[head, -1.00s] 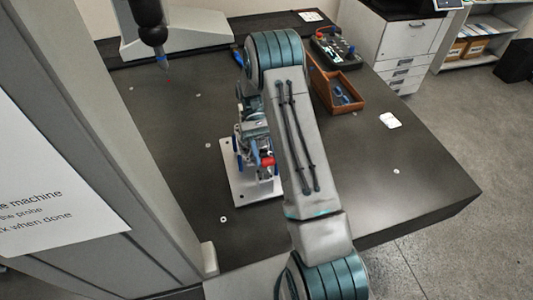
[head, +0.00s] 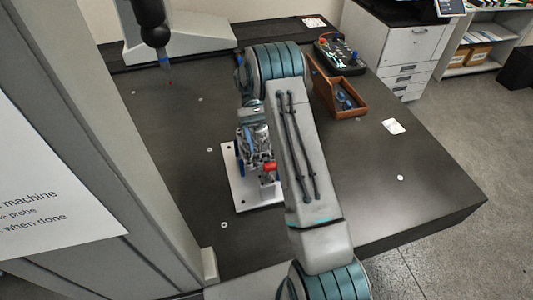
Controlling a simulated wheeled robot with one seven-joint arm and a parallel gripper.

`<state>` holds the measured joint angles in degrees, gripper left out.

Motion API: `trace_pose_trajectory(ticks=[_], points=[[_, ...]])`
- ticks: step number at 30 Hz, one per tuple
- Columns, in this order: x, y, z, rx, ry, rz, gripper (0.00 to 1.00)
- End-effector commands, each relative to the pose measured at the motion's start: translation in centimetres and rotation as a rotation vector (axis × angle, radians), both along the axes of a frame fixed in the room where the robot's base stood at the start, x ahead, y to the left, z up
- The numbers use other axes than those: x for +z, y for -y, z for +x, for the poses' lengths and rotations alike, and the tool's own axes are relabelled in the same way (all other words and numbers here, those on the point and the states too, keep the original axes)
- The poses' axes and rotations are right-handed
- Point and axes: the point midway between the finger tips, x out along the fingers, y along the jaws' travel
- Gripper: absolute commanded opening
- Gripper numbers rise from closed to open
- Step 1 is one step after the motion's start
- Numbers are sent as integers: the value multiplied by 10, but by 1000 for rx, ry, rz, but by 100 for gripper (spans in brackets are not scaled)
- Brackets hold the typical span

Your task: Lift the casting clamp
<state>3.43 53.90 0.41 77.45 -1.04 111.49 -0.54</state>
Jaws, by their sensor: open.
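A pale fixture plate (head: 243,191) lies on the dark table in the head view. A metal clamp assembly with a red-tipped handle (head: 269,167) stands on it, with blue upright parts at its left side. My arm comes down over the plate from the front, and its wrist is above the clamp. My gripper (head: 256,148) is at the clamp, partly hidden by my own arm and cluttered against the metal parts. It is open. Whether its fingers touch the clamp cannot be told.
A dark machine probe (head: 155,35) hangs at the upper left, and a grey column (head: 105,150) stands at the left. A brown tray (head: 349,110) with blue items and a control box (head: 338,53) lie beyond my arm. The right of the table is mostly clear.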

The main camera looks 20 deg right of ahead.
Motion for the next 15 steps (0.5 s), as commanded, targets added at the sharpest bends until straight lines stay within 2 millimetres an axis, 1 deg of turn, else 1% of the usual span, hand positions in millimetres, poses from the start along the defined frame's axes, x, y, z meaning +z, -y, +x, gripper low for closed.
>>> trace_pose_trajectory(ticks=[3, 6, 15], points=[[6, 0, 11, 0, 1, 0, 60], [9, 0, 16, 0, -1, 0, 60], [11, 1, 20, 0, -1, 0, 60]])
